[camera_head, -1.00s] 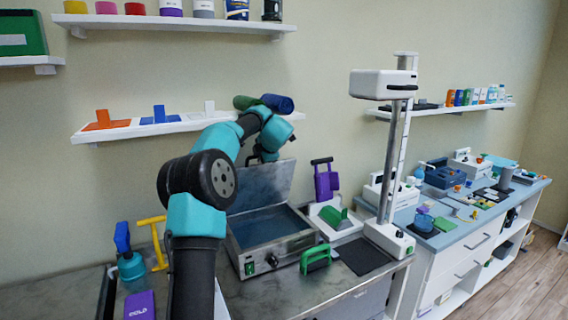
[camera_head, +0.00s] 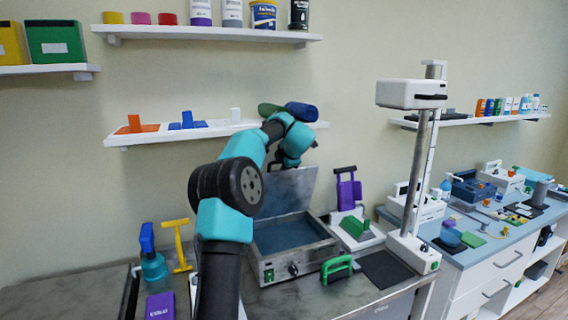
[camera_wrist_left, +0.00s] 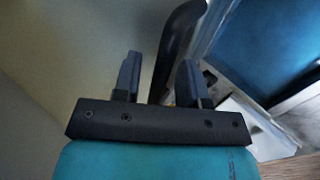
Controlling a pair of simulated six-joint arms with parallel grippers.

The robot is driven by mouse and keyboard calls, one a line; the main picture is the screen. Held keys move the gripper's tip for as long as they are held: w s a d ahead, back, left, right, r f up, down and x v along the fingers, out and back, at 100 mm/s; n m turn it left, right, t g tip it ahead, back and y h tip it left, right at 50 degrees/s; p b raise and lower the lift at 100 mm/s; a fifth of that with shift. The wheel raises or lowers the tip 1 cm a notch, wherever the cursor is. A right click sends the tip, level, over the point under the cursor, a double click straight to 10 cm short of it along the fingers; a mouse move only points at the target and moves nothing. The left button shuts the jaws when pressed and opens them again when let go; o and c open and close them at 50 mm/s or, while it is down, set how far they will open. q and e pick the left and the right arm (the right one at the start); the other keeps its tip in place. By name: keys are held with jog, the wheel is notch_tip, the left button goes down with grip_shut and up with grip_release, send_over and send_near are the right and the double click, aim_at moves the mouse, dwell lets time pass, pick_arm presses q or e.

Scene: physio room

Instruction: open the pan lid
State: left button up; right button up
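The pan (camera_head: 291,270) is a grey metal box on the bench, with blue inside and a knob and green switch on its front. Its grey lid (camera_head: 283,192) stands raised, hinged up at the back, leaning steeply. My left arm reaches over the pan from the front. Its gripper (camera_head: 288,163) is at the lid's upper edge, its fingertips mostly hidden. In the left wrist view the two fingers (camera_wrist_left: 160,82) are apart, with a dark curved bar (camera_wrist_left: 178,42) between or just beyond them; contact cannot be told. The blue pan inside (camera_wrist_left: 265,45) shows at right. My right gripper is out of view.
A green-handled tool (camera_head: 337,268) and a dark mat (camera_head: 386,269) lie right of the pan. A tall metal stand (camera_head: 417,170) rises beyond. A shelf (camera_head: 220,131) with rolls hangs above.

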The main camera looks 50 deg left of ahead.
pick_arm(q)
jog(key=v, duration=1.7)
jog(key=shift+r, duration=0.2)
jog(key=shift+d, duration=0.1)
